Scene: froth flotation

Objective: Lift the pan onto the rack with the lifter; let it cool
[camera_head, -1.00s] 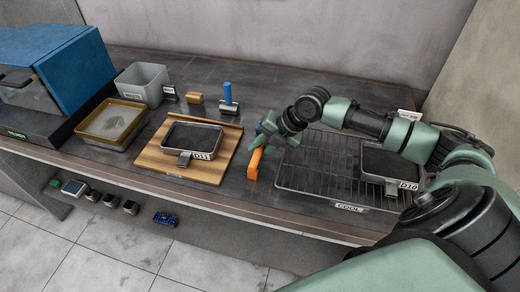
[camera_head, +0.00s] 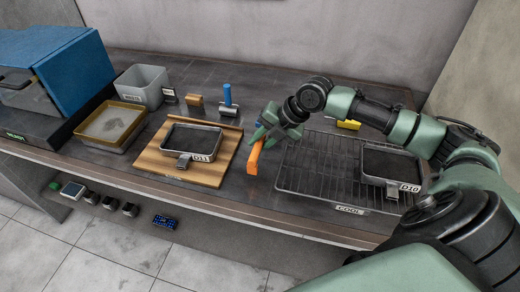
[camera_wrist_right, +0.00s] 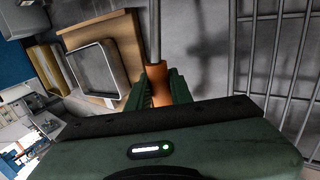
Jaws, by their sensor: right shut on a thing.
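My right gripper (camera_head: 262,138) is shut on the orange handle of the lifter (camera_head: 254,158), between the wooden board and the rack. In the right wrist view the orange handle (camera_wrist_right: 159,82) sits between the green fingers, with a thin metal rod running up from it; its far end is out of frame. A dark-filled pan tagged D11 (camera_head: 192,139) rests on the wooden board (camera_head: 152,160), apart from the lifter. The wire rack marked COOL (camera_head: 315,165) carries a second dark pan, D10 (camera_head: 388,163), at its right end. My left gripper is out of view.
A blue oven-like box (camera_head: 75,75) stands at the far left. A tan-rimmed tray (camera_head: 90,136), a grey bin (camera_head: 143,84) and a blue-handled tool (camera_head: 228,100) are left and behind the board. A yellow block (camera_head: 349,124) lies behind the rack. The rack's left part is bare.

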